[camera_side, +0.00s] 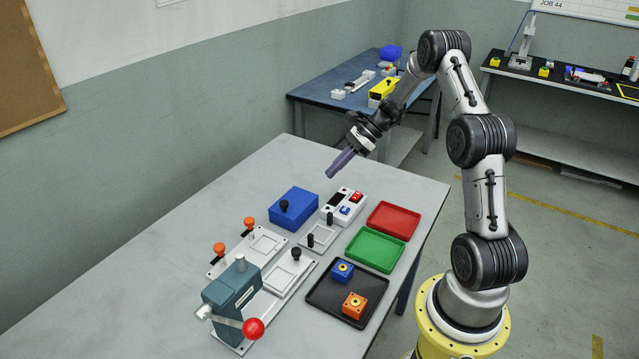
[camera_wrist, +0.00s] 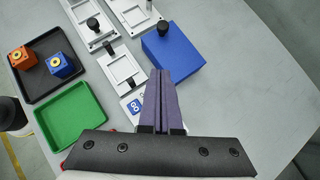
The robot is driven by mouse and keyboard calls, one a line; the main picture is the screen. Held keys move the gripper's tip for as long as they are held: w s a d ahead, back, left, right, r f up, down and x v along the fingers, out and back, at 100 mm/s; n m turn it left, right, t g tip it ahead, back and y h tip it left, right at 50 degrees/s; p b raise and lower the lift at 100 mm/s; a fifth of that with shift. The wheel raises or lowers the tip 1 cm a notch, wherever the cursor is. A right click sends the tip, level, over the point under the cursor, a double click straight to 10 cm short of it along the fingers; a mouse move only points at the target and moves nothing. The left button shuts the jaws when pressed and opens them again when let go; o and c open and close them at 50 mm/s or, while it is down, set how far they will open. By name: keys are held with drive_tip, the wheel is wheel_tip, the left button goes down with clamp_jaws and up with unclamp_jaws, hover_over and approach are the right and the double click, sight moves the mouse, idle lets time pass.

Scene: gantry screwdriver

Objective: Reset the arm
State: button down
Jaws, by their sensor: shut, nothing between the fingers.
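My gripper (camera_side: 331,174) is raised above the table, toward the back, and its purple fingers point down and to the left. In the wrist view the two fingers of my gripper (camera_wrist: 160,76) lie side by side, shut, with nothing between them. The fingers appear over the area near the blue box (camera_side: 293,208) and the white switch box (camera_side: 343,206), well above both and touching neither. In the wrist view the blue box (camera_wrist: 175,52) lies just beyond the fingertips, and my gripper partly hides the switch box.
A black tray (camera_side: 320,302) holds a blue block (camera_side: 342,271) and an orange block (camera_side: 354,305). A green tray (camera_side: 375,249) and a red tray (camera_side: 393,221) lie behind it. A press (camera_side: 232,290) with a red-knobbed lever stands at front left. The table's left side is clear.

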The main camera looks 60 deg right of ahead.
drive_tip(key=w+a+r+n, duration=0.3)
drive_tip(key=a+r+n, duration=0.1)
drive_tip(key=a+r, duration=0.8)
drive_tip(key=s+a+r+n+g+h, duration=0.1)
drive_tip(key=s+a+r+n+h, duration=0.1)
drive_tip(key=s+a+r+n, duration=0.5)
drive_tip(key=s+a+r+n+h, duration=0.2)
drive_tip(key=s+a+n, duration=0.25)
drive_tip(key=s, duration=0.35)
drive_tip(key=s+a+r+n+h, duration=0.15)
drive_tip(key=s+a+n, duration=0.3)
drive_tip(key=s, duration=0.45)
drive_tip(key=s+d+f+n+t+h, duration=0.1)
drive_tip(key=s+d+f+n, duration=0.2)
drive_tip(key=n, duration=0.2)
drive_tip(key=shift+s+d+f+n, duration=0.25)
drive_tip(key=shift+s+d+n, duration=0.05)
drive_tip(key=shift+s+d, duration=0.1)
drive_tip(key=shift+h, duration=0.25)
